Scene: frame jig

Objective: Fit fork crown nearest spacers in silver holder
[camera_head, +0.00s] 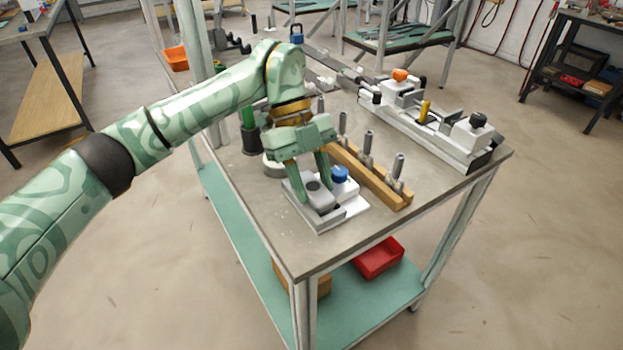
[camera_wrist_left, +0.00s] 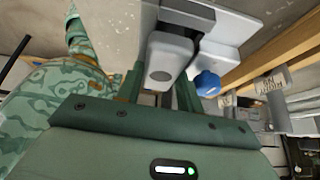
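The holder (camera_head: 355,208) is a pale silver-white block with a grey rounded part (camera_head: 322,200) and a blue knob (camera_head: 340,174), near the table's front corner. In the left wrist view the grey part (camera_wrist_left: 168,62) and blue knob (camera_wrist_left: 207,84) show close up. My left gripper (camera_head: 310,184) points down over the holder, fingers apart on either side of the grey part; contact is unclear. Several grey upright parts (camera_head: 367,143) stand along a wooden rail (camera_head: 385,190) right of the holder; I cannot tell which is the fork crown. My right gripper is out of view.
A long white fixture with an orange knob (camera_head: 400,75) and a black knob (camera_head: 478,120) lies along the table's right side. A green-handled item stands in a black cup (camera_head: 250,140) behind my arm. A red bin (camera_head: 379,258) sits on the lower shelf.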

